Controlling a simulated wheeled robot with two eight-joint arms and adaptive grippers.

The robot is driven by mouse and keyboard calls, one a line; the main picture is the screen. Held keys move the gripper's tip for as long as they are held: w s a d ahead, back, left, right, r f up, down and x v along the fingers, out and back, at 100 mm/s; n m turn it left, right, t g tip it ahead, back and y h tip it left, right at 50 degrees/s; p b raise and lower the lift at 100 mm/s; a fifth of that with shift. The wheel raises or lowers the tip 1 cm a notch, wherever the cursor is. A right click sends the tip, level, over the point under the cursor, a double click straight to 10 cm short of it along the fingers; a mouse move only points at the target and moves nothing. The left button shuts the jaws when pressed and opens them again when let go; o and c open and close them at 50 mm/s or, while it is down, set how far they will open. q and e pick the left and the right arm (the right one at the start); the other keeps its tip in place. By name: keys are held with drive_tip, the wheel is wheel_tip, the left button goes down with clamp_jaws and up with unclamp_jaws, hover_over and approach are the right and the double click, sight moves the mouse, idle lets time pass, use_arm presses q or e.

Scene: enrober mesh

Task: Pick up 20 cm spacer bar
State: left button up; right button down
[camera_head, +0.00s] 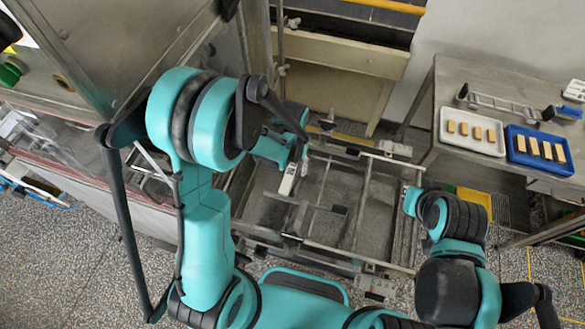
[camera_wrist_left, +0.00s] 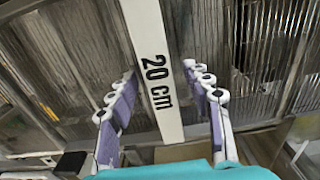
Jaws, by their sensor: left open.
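The spacer bar (camera_head: 287,182) is a white strip at the metal frame in the middle of the head view. In the left wrist view the bar (camera_wrist_left: 150,50) shows black "20 cm" lettering and runs lengthwise between the fingers. My left gripper (camera_wrist_left: 165,88) is open, with a finger on each side of the bar and visible gaps on both sides. I cannot tell the exact depth between fingertips and bar. In the head view my left arm partly hides this gripper and the bar's upper end. My right arm's end (camera_head: 409,200) is at the frame's right side; its jaws are unclear.
A metal frame (camera_head: 362,205) surrounds the bar over a dark grey floor. A steel table (camera_head: 450,85) at the right bears a white tray (camera_head: 444,136), a blue tray (camera_head: 513,153) with tan bars, and a metal rack (camera_head: 500,104). A steel machine (camera_head: 120,40) stands at the left.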

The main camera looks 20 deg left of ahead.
use_arm(q)
clamp_jaws()
drive_tip(key=shift+r, duration=0.1)
